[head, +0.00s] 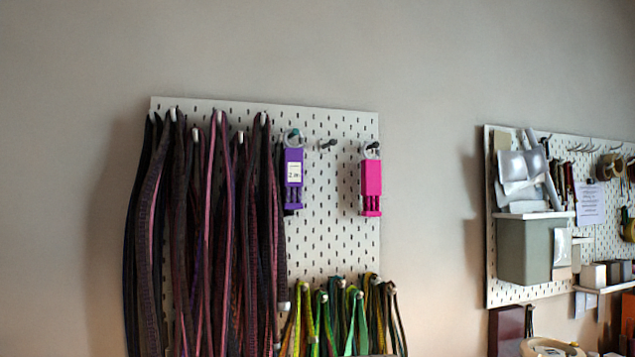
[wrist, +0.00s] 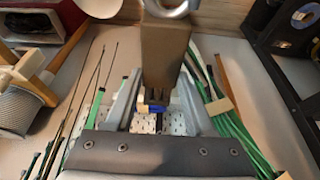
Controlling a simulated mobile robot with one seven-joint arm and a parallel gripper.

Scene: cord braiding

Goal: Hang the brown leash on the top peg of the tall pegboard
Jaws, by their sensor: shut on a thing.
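The brown leash (wrist: 166,55) shows in the wrist view as a brown block with a metal ring at its top edge. My gripper (wrist: 160,88) is shut on it, one grey finger on each side. Its lower end is partly hidden between the fingers. In the head view the tall white pegboard (head: 335,235) hangs on the wall. A bare peg (head: 327,145) sticks out near its top, between a purple leash (head: 293,170) and a pink leash (head: 371,185). My gripper and the brown leash are not in the head view.
Long dark and pink straps (head: 215,230) cover the pegboard's left side, and green and yellow straps (head: 345,315) hang low. A second pegboard (head: 490,255) with a grey bin (head: 525,250) is at right. Green cords (wrist: 215,105) lie below my gripper in the wrist view.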

